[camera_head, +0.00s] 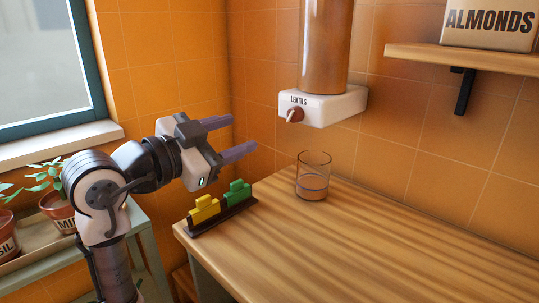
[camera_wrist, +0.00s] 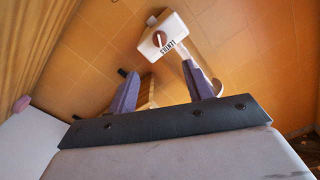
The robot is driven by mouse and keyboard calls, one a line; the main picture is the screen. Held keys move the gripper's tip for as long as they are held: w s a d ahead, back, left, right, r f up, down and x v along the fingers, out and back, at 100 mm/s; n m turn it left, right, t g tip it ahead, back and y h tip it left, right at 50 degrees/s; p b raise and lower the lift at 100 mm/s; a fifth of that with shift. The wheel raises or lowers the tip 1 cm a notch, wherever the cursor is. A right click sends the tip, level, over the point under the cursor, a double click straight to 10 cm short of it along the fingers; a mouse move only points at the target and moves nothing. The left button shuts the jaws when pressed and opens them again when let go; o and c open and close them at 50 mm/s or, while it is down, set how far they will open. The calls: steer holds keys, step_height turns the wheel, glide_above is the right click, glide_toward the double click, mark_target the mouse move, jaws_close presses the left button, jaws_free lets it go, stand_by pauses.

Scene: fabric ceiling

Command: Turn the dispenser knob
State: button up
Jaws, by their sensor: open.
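The dispenser (camera_head: 335,105) hangs on the tiled wall, a clear tube of brown content above a white base labelled LENTILS. Its small red-brown knob (camera_head: 295,115) sits on the front of the base. In the wrist view the knob (camera_wrist: 160,39) shows as a round face with a pale bar, beyond my fingertips. My gripper (camera_head: 236,136) is open and empty, with purple fingers, left of the dispenser and a little below the knob's height in the picture. It also shows in the wrist view (camera_wrist: 160,78). The fingers are apart from the knob.
A glass (camera_head: 313,178) stands on the wooden counter (camera_head: 400,235) below the dispenser. A dark rack (camera_head: 222,215) with yellow and green clips sits at the counter's left edge. A shelf (camera_head: 470,58) with an ALMONDS box is at upper right. Potted plants (camera_head: 58,210) stand at left.

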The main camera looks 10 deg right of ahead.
mark_target(289, 118)
steer(key=shift+r, duration=0.1)
stand_by(0.4)
steer(key=w+d+n+p, duration=0.2)
steer(key=d+p, duration=0.1)
steer(key=p, duration=0.2)
steer(key=w+d+n+p, duration=0.1)
steer(key=w+d+p, duration=0.2)
steer(key=d+p, duration=0.1)
steer(key=w+d+n+p, duration=0.2)
steer(key=d+p, duration=0.2)
steer(key=p, duration=0.2)
steer(key=shift+w+d+f+n, duration=0.25)
steer(key=shift+w+n, duration=0.05)
steer(key=shift+w, duration=0.05)
steer(key=shift+c, duration=0.2)
